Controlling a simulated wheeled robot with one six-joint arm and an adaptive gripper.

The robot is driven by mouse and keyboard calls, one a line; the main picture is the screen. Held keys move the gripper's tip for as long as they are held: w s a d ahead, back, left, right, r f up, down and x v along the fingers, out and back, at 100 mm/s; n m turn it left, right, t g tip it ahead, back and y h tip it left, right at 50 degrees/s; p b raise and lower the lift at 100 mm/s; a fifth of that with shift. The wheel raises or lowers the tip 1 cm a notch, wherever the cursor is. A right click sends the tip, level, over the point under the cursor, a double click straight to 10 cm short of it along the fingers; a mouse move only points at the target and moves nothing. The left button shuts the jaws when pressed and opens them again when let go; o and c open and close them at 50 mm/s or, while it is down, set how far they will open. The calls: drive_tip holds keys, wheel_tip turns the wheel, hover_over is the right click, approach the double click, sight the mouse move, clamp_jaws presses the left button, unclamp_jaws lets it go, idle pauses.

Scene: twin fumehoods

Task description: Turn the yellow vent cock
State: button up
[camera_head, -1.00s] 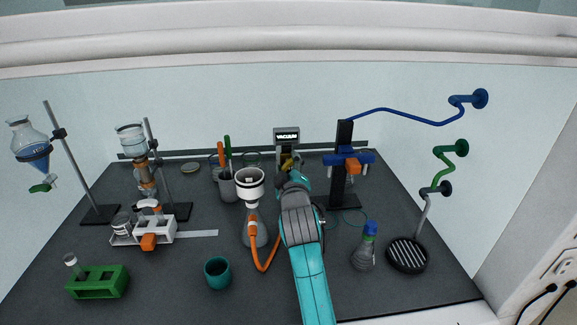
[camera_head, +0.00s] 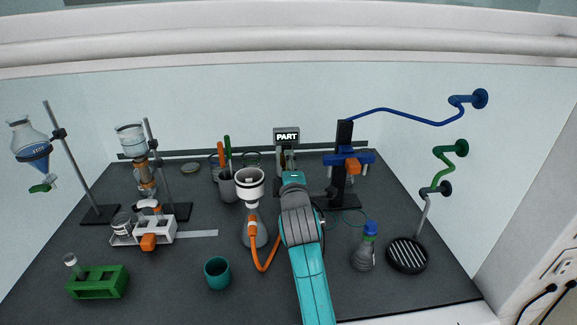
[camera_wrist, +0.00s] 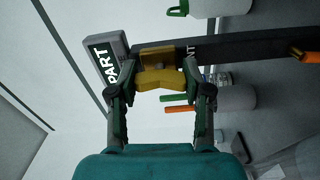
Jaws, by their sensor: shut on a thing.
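The yellow vent cock (camera_wrist: 156,60) shows in the wrist view, mounted on a dark bar beside a grey box with a display (camera_wrist: 106,60) reading "PART". My gripper (camera_wrist: 160,80) has a finger on each side of the cock's yellow handle and is shut on it. My wrist and arm cover most of the cock there, and the fingertips are hard to make out.
An orange-hosed flask with a white funnel (camera_head: 250,186) stands close left of my arm. A stand with a blue clamp (camera_head: 343,183) is close on the right. A teal cup (camera_head: 218,273) and a blue-capped bottle (camera_head: 365,250) stand nearer the front.

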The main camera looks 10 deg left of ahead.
idle(0.4)
drive_tip(key=o, duration=1.2)
drive_tip(key=v, duration=1.2)
